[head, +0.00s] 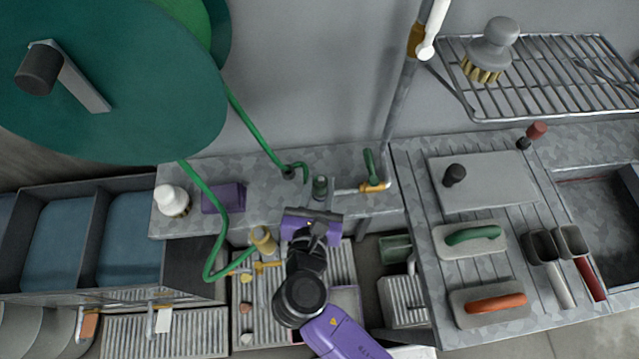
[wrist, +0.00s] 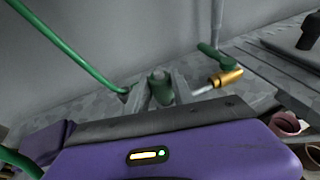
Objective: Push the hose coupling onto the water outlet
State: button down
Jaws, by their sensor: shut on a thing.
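My gripper (head: 320,197) reaches over the back counter, its purple body below the fingers. In the wrist view its two fingers (wrist: 161,95) stand either side of a dark green hose coupling (wrist: 158,84) and are shut on it. The coupling (head: 320,184) also shows in the head view, with the green hose (head: 291,168) to its left. The water outlet (head: 346,190) is a pale pipe on a brass valve with a green lever, just right of the coupling. It also shows in the wrist view (wrist: 203,90). I cannot tell whether coupling and outlet touch.
A large green hose reel (head: 130,110) fills the upper left. A hose loop ends in a brass fitting (head: 262,240) left of my arm. A draining board (head: 410,190) lies right.

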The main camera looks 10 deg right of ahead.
jog(key=shift+f, duration=0.5)
jog(key=c, duration=1)
grip_release()
jog(key=b+v, duration=0.1)
jog(key=v, duration=0.6)
jog(key=shift+s+r, duration=0.15)
jog(key=shift+s, duration=0.2)
jog(key=shift+a, duration=0.1)
